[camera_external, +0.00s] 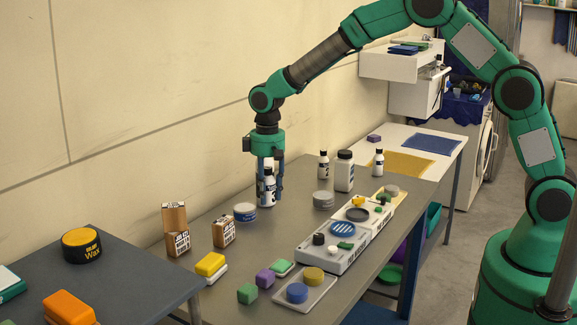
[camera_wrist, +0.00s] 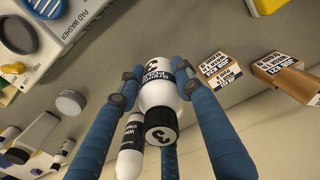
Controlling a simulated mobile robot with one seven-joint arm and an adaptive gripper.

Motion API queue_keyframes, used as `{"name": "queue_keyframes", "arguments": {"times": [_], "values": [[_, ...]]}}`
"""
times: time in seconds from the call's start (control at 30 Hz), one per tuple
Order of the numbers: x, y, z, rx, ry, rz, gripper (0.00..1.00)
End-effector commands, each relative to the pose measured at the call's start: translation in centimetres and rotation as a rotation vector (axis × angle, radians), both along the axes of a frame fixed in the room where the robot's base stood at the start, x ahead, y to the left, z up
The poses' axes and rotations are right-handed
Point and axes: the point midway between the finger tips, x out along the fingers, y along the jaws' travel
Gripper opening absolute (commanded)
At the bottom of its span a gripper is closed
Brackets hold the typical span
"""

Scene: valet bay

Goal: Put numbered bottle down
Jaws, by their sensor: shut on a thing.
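A white bottle with a black cap, a black label and the number 3 (camera_wrist: 158,95) is between the blue fingers of my gripper. It also shows in the external view (camera_external: 268,188), upright at the back of the long grey table (camera_external: 215,238). My gripper (camera_external: 270,188) points down and is shut on this bottle; its fingers also show in the wrist view (camera_wrist: 155,90). I cannot tell whether the bottle's base touches the table. A second slim white bottle, its label partly readable as a cleaner, is close beside it in the wrist view (camera_wrist: 132,148).
A round tin (camera_external: 245,212) and small brown boxes (camera_external: 223,232) are near on the left. A grey tin (camera_external: 323,199), a white jar (camera_external: 344,172) and black-capped bottles (camera_external: 323,164) stand to the right. The wall is close behind.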

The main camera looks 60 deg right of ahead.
Motion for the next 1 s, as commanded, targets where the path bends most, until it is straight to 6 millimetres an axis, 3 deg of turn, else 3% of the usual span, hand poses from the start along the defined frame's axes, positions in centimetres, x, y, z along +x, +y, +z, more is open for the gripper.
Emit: {"name": "queue_keyframes", "arguments": {"times": [0.1,0.47,1.0], "values": [[-0.8,4.7,1.8,0.0,0.001,0.012,0.04],[-4.7,17.6,5.4,-0.001,0.001,0.029,0.04],[-14.7,35.0,10.8,-0.001,0.001,0.055,0.04]]}}
